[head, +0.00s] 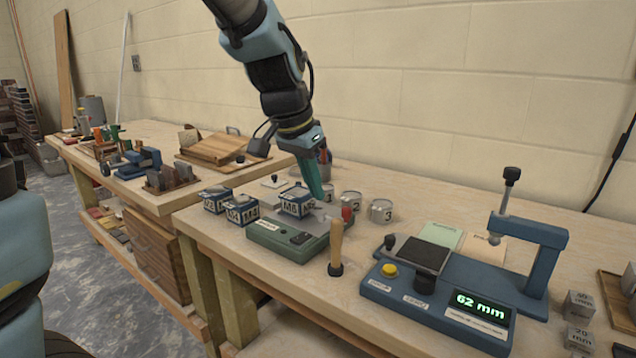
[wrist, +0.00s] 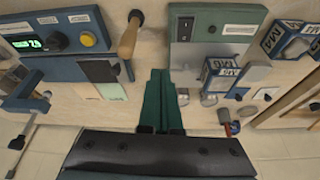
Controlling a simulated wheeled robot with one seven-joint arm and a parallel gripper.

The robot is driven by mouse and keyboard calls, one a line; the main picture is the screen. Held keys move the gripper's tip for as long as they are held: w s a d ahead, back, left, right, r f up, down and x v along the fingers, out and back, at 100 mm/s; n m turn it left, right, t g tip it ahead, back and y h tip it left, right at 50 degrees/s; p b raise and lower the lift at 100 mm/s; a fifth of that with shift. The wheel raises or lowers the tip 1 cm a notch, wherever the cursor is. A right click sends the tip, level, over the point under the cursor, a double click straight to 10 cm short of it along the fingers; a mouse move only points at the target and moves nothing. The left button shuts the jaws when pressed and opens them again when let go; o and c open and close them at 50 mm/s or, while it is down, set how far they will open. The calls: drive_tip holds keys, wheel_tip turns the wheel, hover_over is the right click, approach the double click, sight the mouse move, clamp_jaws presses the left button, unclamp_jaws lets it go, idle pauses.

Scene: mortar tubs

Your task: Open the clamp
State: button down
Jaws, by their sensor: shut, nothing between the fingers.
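A blue device with a raised frame (head: 541,240), a vertical screw rod with a black knob (head: 511,176) and a green "62 mm" display (head: 481,303) stands on the right of the bench; it looks like the clamp. It also shows at the left in the wrist view (wrist: 62,62). The rod's lower end hangs by the frame's arm, with nothing visibly held under it. My gripper (head: 318,192) points down above the green scale area, left of and apart from the blue device. Its teal fingers, also in the wrist view (wrist: 159,78), are together and empty.
A green scale (head: 282,243) carries a tub marked M6 (head: 294,202). Other marked tubs (head: 240,212) and metal cans (head: 381,211) stand around it. A wooden-handled tool (head: 336,245) stands upright between scale and blue device. Metal cubes (head: 580,306) lie at the right edge.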

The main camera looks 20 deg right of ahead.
drive_tip(key=w+d+f+p, duration=0.2)
drive_tip(key=d+f, duration=0.4)
drive_tip(key=shift+w+f, duration=0.2)
drive_tip(key=shift+f, duration=0.2)
